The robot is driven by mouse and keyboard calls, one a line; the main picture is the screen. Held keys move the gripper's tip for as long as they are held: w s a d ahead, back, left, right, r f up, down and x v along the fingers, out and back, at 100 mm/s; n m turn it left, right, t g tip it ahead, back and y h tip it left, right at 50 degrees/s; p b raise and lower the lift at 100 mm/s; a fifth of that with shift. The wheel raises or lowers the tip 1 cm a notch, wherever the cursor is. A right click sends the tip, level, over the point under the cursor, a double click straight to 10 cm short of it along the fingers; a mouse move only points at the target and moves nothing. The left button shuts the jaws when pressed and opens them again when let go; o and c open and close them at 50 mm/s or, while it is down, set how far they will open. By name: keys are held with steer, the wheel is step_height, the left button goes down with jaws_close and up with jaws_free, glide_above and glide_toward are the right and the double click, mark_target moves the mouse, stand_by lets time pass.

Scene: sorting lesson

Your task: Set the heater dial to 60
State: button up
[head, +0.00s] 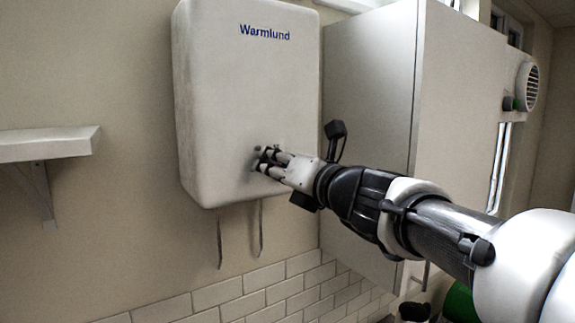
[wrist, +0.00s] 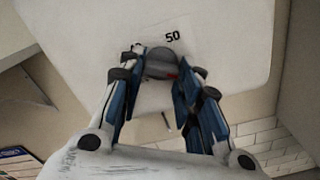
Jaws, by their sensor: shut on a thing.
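The heater (head: 240,85) is a white box marked "Warmlund" on the wall in the head view. Its dial (wrist: 162,62) is a round grey knob with a red mark on its lower right, seen in the wrist view. The printed number 50 (wrist: 172,37) shows just above the dial; other markings are covered by my fingers or too small to read. My gripper (head: 266,160) is at the lower right of the heater front, shut on the dial, with one finger on each side of it (wrist: 160,72). In the head view the fingers mostly hide the dial.
A tall cabinet (head: 370,90) stands close to the heater's right, beside my arm. A wall shelf (head: 45,143) is at the left. Two thin pipes (head: 261,228) hang below the heater, above white tiles (head: 250,290). The space before the heater's left side is free.

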steer(key=shift+c, duration=0.2)
steer(key=o, duration=1.1)
steer(key=v, duration=1.2)
